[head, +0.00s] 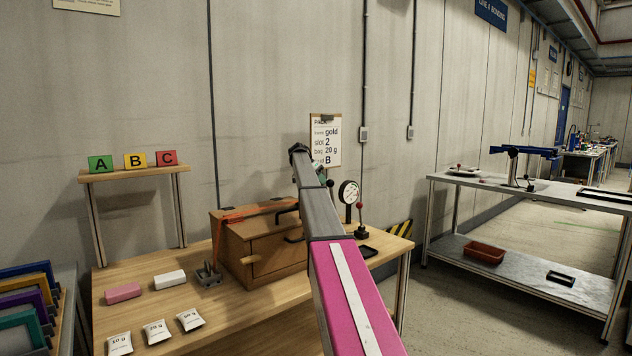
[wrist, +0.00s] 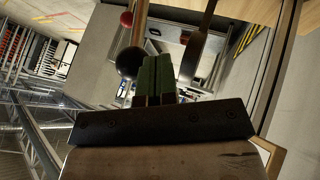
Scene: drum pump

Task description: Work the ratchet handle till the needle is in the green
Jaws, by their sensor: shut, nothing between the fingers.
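The gauge (head: 348,192) has a white round dial and stands on a post at the table's right end. Its needle is too small to read. A lever with a red knob (head: 360,207) stands on a dark base just right of the gauge. My gripper (head: 322,175) is up left of the gauge, partly hidden by my arm. In the wrist view my gripper (wrist: 157,66) is shut and empty, its two green fingers together. A black ball (wrist: 130,62) on a rod is close to the left of the fingers; I cannot tell if they touch.
A wooden box (head: 262,250) stands on the table left of my arm. A black tray (head: 367,252) lies near the lever. A card (head: 326,140) is behind my gripper.

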